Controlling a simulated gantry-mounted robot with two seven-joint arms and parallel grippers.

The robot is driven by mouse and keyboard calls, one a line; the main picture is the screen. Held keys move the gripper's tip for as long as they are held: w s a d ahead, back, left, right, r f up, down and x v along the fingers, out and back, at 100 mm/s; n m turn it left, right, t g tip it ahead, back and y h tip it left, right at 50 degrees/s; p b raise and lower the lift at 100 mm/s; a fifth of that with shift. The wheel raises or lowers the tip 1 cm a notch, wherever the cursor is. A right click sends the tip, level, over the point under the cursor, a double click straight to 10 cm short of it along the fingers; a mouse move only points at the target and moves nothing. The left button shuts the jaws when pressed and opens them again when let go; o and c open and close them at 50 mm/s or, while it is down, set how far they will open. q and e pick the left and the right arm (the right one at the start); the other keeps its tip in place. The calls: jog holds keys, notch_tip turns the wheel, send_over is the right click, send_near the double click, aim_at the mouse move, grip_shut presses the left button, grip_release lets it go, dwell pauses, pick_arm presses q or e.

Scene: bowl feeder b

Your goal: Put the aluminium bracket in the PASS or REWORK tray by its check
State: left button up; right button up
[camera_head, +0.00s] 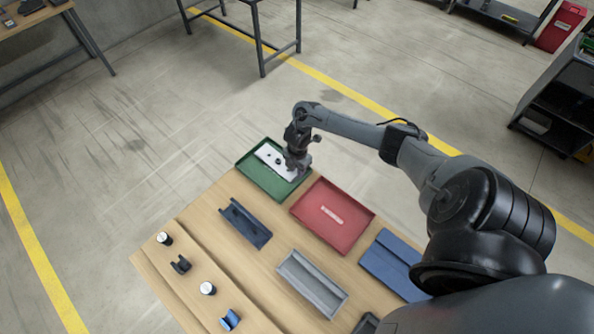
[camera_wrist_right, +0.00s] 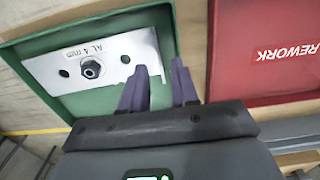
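The aluminium bracket (camera_head: 270,157) is a pale flat plate with holes and a dark nut-like fitting, lying over the floor of the green tray (camera_head: 250,185). In the right wrist view the bracket (camera_wrist_right: 110,52) reads "AL 4 mm" and lies within the walls of the green tray (camera_wrist_right: 40,45). The red REWORK tray (camera_head: 345,237) is empty, its label (camera_wrist_right: 285,52) in clear view. My right gripper (camera_head: 296,174) is at the bracket's right end. In the wrist view its fingers (camera_wrist_right: 159,72) are apart, with the bracket's edge near the gap. My left gripper is out of view.
On the wooden table stand a dark blue fixture (camera_head: 245,224), a grey open tray (camera_head: 312,284) and a blue flat block (camera_head: 390,263). Several small parts, including a black clip (camera_head: 181,265) and a blue piece (camera_head: 230,320), stand near the left edge.

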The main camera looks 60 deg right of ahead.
notch_tip(320, 180, up, 10)
jog(key=p, duration=0.2)
jog(key=w+a+f+m+t+y, duration=0.1)
jog(key=a+f+t, duration=0.15)
jog(key=a, duration=1.05)
jog(key=a+f+t, duration=0.1)
jog(key=a+t, duration=0.2)
jog(key=a, duration=0.9)
jog(key=s+a+r+m+g, duration=0.2)
jog(key=s+a+r+m, duration=0.2)
jog(key=s+r+m, duration=0.6)
jog(key=s+m, duration=0.2)
jog(key=s, duration=0.2)
jog(key=shift+r+h+p, duration=0.3)
jog(key=shift+h, duration=0.1)
jog(key=shift+w+r, duration=0.1)
